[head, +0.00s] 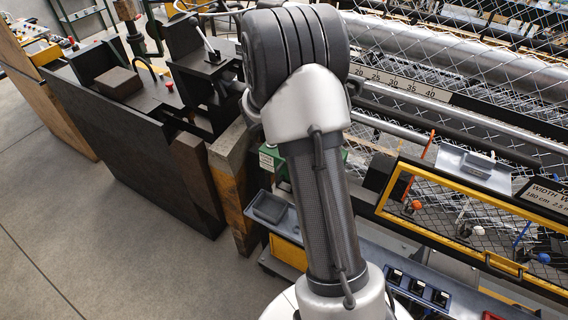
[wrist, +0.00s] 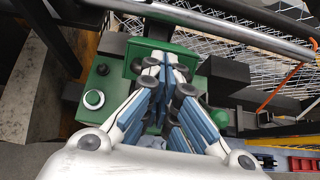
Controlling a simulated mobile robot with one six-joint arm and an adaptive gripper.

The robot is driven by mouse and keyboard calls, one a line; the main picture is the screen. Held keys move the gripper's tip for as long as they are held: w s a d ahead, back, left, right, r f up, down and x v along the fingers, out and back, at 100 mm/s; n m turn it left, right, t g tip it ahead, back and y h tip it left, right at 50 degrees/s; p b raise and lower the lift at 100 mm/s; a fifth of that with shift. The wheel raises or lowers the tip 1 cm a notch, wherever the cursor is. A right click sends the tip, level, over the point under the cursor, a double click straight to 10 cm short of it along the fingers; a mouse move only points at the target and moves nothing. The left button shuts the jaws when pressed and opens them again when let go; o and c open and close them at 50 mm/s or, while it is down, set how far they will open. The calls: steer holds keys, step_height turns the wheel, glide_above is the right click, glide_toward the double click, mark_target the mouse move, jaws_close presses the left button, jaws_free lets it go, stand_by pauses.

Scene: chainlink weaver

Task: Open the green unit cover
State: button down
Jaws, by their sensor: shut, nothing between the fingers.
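The green unit (wrist: 112,80) is below and ahead of my gripper in the wrist view, with a white round button on its left part. A raised green section, which looks like the cover (wrist: 140,47), is just beyond my fingertips; it appears closed, but much of it is hidden by the fingers. My gripper (wrist: 166,66) is shut and empty, its tips over or against this raised section; I cannot tell whether they touch.
A yellow-framed mesh guard (head: 397,172) is to the right of my arm, with metal rollers behind. A wooden post (head: 230,178) and dark cabinet (head: 130,140) are on the left. A grey bar (wrist: 220,27) crosses above the green unit. Open floor (head: 70,240) is at lower left.

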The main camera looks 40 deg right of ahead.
steer(key=d+r, duration=0.1)
steer(key=w+d+r+p, duration=0.1)
steer(key=d, duration=0.1)
steer(key=w+d, duration=0.1)
steer(key=d, duration=0.1)
steer(key=shift+r+p, duration=0.35)
steer(key=shift+r, duration=0.05)
steer(key=shift+w+d+r, duration=0.15)
steer(key=shift+w+d, duration=0.05)
steer(key=shift+d, duration=0.2)
steer(key=shift+w+d+r, duration=0.1)
steer(key=shift+w+d, duration=0.05)
steer(key=shift+d, duration=0.25)
steer(key=shift+a, duration=0.15)
